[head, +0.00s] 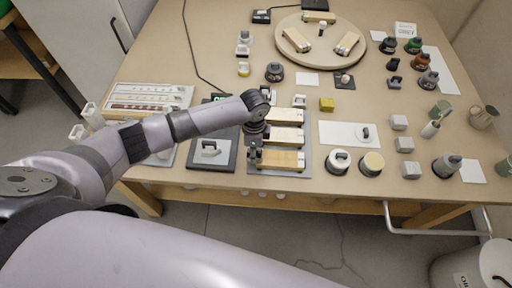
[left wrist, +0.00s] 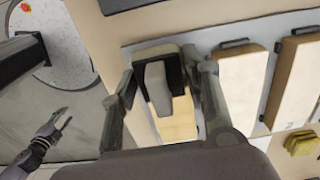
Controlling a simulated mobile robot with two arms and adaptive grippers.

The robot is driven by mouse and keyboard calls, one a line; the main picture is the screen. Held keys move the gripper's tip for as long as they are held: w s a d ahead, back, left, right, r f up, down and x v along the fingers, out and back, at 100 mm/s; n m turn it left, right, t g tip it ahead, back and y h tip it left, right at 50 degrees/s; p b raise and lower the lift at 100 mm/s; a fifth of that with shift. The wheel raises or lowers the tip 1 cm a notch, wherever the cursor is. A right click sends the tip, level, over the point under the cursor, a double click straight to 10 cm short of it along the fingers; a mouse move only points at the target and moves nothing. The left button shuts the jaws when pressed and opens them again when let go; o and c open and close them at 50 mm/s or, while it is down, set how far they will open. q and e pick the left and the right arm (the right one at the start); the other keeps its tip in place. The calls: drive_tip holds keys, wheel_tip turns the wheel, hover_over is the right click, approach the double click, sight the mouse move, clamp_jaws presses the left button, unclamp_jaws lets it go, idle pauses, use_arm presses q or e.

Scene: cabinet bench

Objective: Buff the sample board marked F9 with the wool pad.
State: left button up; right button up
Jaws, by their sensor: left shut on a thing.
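My left gripper (head: 254,150) is over the left end of the nearest pale wooden board (head: 282,160) in a grey tray (head: 305,169). In the left wrist view my left gripper (left wrist: 168,98) is shut on a dark-edged block with a grey handle (left wrist: 158,88), a pad by its look. The board (left wrist: 178,128) shows just under and beside it; contact is hard to tell. Two more boards (head: 286,137) (head: 285,116) lie behind. The F9 mark is not readable. My right gripper (left wrist: 62,118) shows small in the left wrist view, away from the bench, its fingers apart.
A white round pot (head: 338,161) and a cream-topped one (head: 371,163) stand to the right. A round turntable (head: 290,58) bears more boards at the back.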

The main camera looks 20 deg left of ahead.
use_arm(q)
wheel_tip(320, 180, up, 2)
drive_tip(key=shift+w+r+p, duration=0.1)
drive_tip(key=shift+p, duration=0.25)
drive_tip(key=shift+d+r+p, duration=0.2)
drive_tip(key=shift+r+p, duration=0.35)
drive_tip(key=shift+d+r+p, duration=0.15)
drive_tip(key=shift+r+p, duration=0.35)
drive_tip(key=shift+p, duration=0.05)
drive_tip(key=shift+a+r+p, duration=0.15)
drive_tip(key=shift+r+p, duration=0.8)
drive_tip(key=shift+p, duration=0.2)
drive_tip(key=shift+r+p, duration=0.65)
drive_tip(key=shift+p, duration=0.05)
